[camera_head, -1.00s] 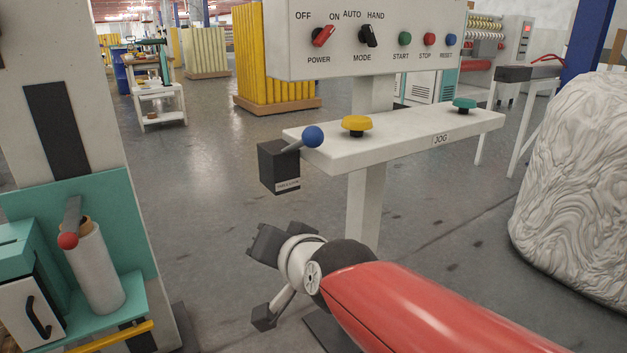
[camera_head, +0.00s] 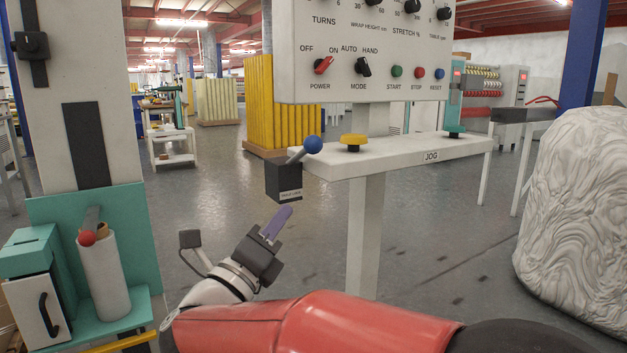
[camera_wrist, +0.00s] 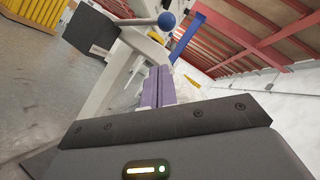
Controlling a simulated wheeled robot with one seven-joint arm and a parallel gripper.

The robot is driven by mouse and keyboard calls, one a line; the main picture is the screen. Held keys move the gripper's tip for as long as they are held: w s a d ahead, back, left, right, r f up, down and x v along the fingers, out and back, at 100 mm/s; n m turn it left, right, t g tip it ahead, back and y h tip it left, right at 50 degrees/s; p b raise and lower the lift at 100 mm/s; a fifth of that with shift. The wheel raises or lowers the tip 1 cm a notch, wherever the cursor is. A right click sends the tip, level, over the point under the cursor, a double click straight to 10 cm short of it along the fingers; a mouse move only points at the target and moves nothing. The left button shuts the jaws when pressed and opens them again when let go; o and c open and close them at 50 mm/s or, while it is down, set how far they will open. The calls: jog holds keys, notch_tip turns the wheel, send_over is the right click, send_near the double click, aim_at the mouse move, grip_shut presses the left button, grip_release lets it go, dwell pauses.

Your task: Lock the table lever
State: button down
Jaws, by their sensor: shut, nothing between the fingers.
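The table lever is a grey rod with a blue ball knob (camera_head: 313,145) on a black box (camera_head: 285,183) at the left end of the white control shelf. The rod tilts up to the right in the head view. The knob (camera_wrist: 166,21) and black box (camera_wrist: 91,34) also show at the top of the wrist view. My gripper (camera_head: 284,212) is just below the black box in the head view, its purple fingers pointing up. The fingers (camera_wrist: 158,86) are together and empty in the wrist view, apart from the lever.
The white shelf (camera_head: 400,158) carries a yellow button (camera_head: 353,141) and a teal button (camera_head: 453,133). The control panel (camera_head: 375,50) rises above it. A teal station with a white roll (camera_head: 106,275) stands at left. A wrapped white load (camera_head: 580,210) stands at right.

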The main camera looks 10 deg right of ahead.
jog(key=shift+s+f+m+g+h, duration=0.3)
jog(key=shift+s+m+g+h, duration=0.35)
jog(key=shift+s+m, duration=0.3)
jog(key=shift+w+r, duration=0.1)
jog(key=shift+w, duration=0.05)
jog(key=a+r+p+x, duration=0.1)
jog(key=x, duration=0.5)
jog(key=w+a+r+p+x, duration=0.1)
jog(key=x, duration=0.5)
jog(key=shift+w+d+p, duration=0.15)
jog(key=shift+d+p, duration=0.1)
jog(key=shift+p, duration=0.1)
jog(key=shift+r, duration=0.1)
